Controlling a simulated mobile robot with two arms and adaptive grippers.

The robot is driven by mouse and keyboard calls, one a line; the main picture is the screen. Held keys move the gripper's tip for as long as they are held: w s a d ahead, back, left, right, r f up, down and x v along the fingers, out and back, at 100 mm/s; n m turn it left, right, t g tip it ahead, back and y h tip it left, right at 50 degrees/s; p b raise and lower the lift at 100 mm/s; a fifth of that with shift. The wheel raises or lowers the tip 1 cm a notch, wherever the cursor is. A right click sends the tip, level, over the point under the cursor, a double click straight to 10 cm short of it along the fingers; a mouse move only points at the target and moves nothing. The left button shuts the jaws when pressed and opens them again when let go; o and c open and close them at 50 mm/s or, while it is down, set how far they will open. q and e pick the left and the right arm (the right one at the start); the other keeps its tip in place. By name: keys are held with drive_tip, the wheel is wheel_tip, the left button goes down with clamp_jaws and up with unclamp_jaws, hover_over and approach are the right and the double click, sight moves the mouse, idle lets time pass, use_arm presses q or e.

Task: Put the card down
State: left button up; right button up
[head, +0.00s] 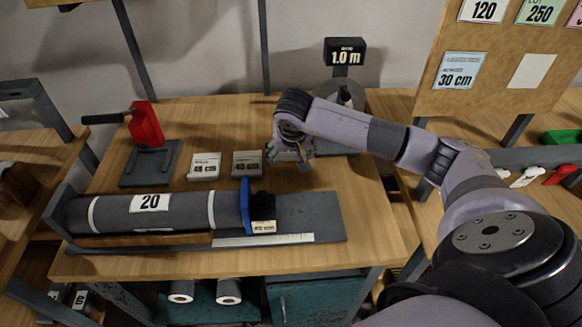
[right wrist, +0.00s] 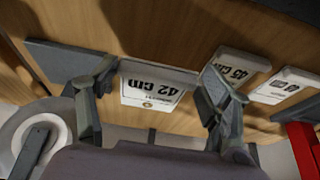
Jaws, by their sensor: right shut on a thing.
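The card looks upside down in that view. In the head view the gripper mostly hides this card, and I cannot tell whether it touches the table. A 45 cm card (head: 247,163) and a 48 cm card (head: 205,165) stand to the left. My left gripper is not in view.
A grey roll marked 20 (head: 150,211) lies in a cradle along the front, with a blue plate (head: 245,205) at its right end. A red handled tool (head: 146,124) stands back left. A black 1.0 m display (head: 345,52) stands behind.

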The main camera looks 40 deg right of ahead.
sight(290, 175)
wheel_tip(290, 175, down, 6)
drive_tip(key=shift+r+p, duration=0.15)
drive_tip(key=shift+p, duration=0.2)
drive_tip(key=shift+f, duration=0.25)
drive_tip(key=o, duration=0.5)
drive_tip(key=shift+c, duration=0.2)
drive_tip(key=o, duration=0.5)
drive_tip(key=shift+r, duration=0.15)
drive_tip(key=b+v, duration=0.1)
drive_tip(key=v, duration=1.1)
